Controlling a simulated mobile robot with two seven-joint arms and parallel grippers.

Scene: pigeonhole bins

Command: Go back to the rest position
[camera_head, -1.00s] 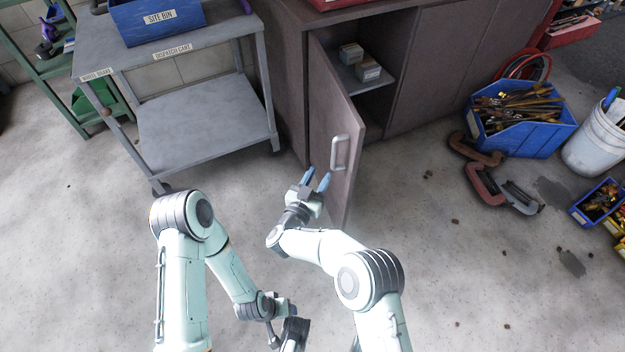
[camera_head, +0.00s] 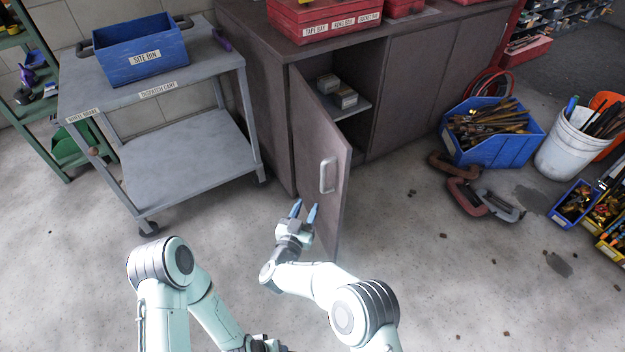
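My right gripper (camera_head: 303,211) is in front of the open cabinet door (camera_head: 318,170), below its metal handle (camera_head: 328,175). Its two blue-tipped fingers are apart with nothing between them. I cannot tell whether a fingertip touches the door. My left arm (camera_head: 190,290) folds down at the lower left; its gripper is out of the picture below the bottom edge.
The cabinet (camera_head: 245,75) stands behind, with two small boxes (camera_head: 343,97) on its inner shelf. A grey cart (camera_head: 190,155) with a blue bin (camera_head: 146,52) stands at the left. Clamps (camera_head: 480,200) and a blue tool crate (camera_head: 500,150) lie right.

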